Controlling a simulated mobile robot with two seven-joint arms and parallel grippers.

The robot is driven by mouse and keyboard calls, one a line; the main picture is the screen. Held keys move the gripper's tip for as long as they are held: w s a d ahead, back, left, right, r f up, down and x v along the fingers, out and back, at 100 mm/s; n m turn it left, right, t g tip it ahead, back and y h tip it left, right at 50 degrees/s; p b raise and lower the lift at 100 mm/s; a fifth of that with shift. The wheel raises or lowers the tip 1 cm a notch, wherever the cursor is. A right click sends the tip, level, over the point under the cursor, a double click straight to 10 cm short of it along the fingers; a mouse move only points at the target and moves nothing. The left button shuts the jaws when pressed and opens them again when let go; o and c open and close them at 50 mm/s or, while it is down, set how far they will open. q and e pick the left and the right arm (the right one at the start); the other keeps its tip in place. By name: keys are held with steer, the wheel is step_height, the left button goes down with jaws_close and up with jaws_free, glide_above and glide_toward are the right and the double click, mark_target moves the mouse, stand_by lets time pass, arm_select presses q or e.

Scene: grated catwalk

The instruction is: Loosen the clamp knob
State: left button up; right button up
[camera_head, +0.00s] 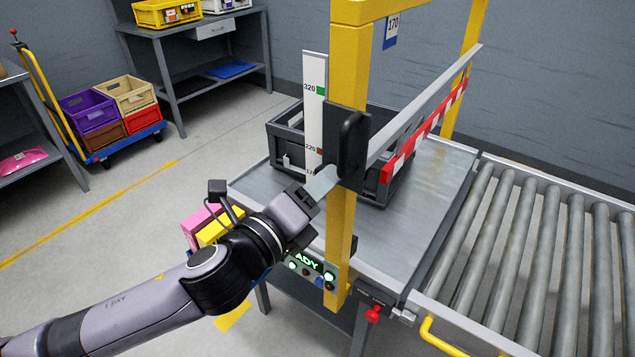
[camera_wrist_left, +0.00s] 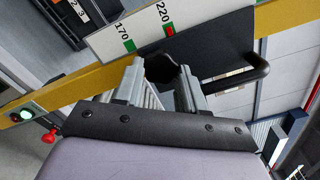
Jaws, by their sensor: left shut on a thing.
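The clamp knob (camera_wrist_left: 160,68) is black and lobed. In the left wrist view it sits between the two grey fingers of my left gripper (camera_wrist_left: 163,85), which is shut on it. In the head view my left gripper (camera_head: 322,182) reaches the left face of the yellow post, and the knob is hidden there. The dark clamp block (camera_head: 351,140) with an upright handle sits on the post just above the fingertips. A white height scale (camera_head: 314,105) with green and red marks stands behind the post. My right gripper is not in view.
The crossbar (camera_head: 425,115) with red and white stripes runs back from the clamp between yellow posts (camera_head: 340,250). A grey crate (camera_head: 385,195) stands beneath on the metal table. A lit control panel (camera_head: 312,268) is below my gripper. A roller conveyor (camera_head: 540,250) lies right.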

arm_select(q)
steer(key=shift+r+n, duration=0.15)
steer(key=shift+n, duration=2.35)
steer(key=shift+r+n, duration=0.1)
steer(key=shift+n, duration=2.4)
steer(key=o, duration=1.1)
steer(key=shift+c, duration=0.2)
steer(key=shift+f, duration=0.1)
steer(key=b+v, duration=0.1)
steer(key=v, duration=0.6)
